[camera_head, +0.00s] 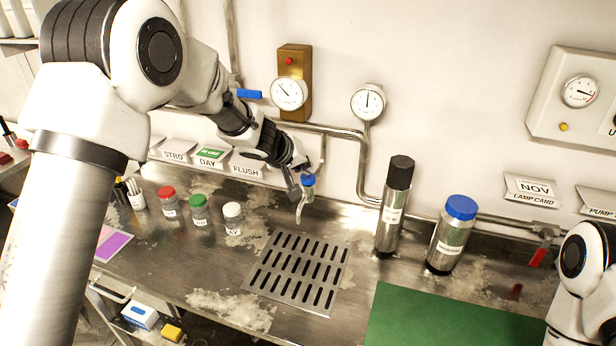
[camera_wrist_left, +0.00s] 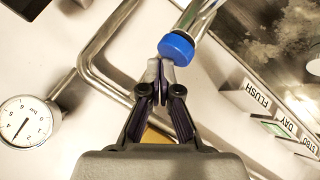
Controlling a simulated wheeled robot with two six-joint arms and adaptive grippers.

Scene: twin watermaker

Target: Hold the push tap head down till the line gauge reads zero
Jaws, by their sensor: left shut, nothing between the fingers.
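The push tap has a blue head (camera_head: 308,181) above a curved metal spout (camera_head: 303,207), over the slotted drain. My left gripper (camera_head: 300,186) is shut and empty at the tap head. In the left wrist view its closed fingertips (camera_wrist_left: 161,68) are right at the edge of the blue head (camera_wrist_left: 176,48); whether they touch or press it I cannot tell. A white dial gauge (camera_head: 367,102) sits on the pipe, its needle pointing roughly upward, off to mid-scale; it also shows in the wrist view (camera_wrist_left: 27,121). My right gripper is out of view.
Another gauge (camera_head: 289,93) is on a brass plate. A black-capped cylinder (camera_head: 393,205) and a blue-capped canister (camera_head: 452,235) stand right of the drain grate (camera_head: 296,272). Several small jars (camera_head: 199,210) stand left. A green mat (camera_head: 450,322) lies in front.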

